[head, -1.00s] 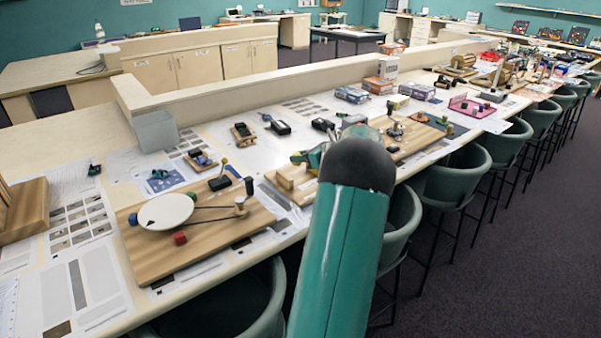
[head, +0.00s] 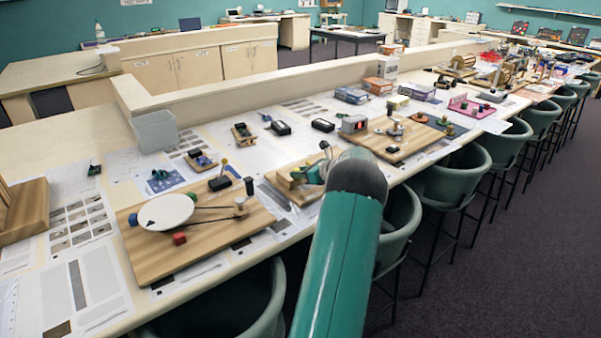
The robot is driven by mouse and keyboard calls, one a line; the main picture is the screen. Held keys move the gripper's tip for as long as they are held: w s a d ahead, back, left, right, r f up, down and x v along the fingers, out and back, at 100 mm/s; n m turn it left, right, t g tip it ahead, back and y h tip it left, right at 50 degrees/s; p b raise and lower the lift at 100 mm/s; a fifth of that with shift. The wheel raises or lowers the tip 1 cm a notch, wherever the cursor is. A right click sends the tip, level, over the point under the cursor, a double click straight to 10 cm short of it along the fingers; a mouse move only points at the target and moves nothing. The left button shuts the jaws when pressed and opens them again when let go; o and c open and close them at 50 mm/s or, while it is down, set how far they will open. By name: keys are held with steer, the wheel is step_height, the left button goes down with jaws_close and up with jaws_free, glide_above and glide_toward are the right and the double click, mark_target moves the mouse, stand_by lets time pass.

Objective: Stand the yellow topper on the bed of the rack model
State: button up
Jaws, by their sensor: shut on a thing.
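My teal arm rises from the bottom of the head view, and its dark rounded joint hides much of my gripper (head: 313,173). The gripper is low over a wooden model (head: 283,186) with a raised block, near the table's front edge; this may be the rack model. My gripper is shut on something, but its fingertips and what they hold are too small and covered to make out. I cannot pick out the yellow topper for certain. A small yellow-tipped pin (head: 224,163) stands at the back of the board to the left. Whether my gripper touches the model cannot be told.
Left of my gripper is a wooden board (head: 160,260) with a white disc (head: 166,210). Behind my arm's joint is another board (head: 412,143) with small parts and a grey box (head: 354,124). Stools line the front edge.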

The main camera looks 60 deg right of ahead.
steer(key=o, duration=1)
steer(key=shift+f, duration=0.1)
steer(key=shift+c, duration=0.2)
steer(key=shift+s+r, duration=0.3)
steer(key=v, duration=1.1)
steer(key=shift+s, duration=0.2)
steer(key=shift+r, duration=0.1)
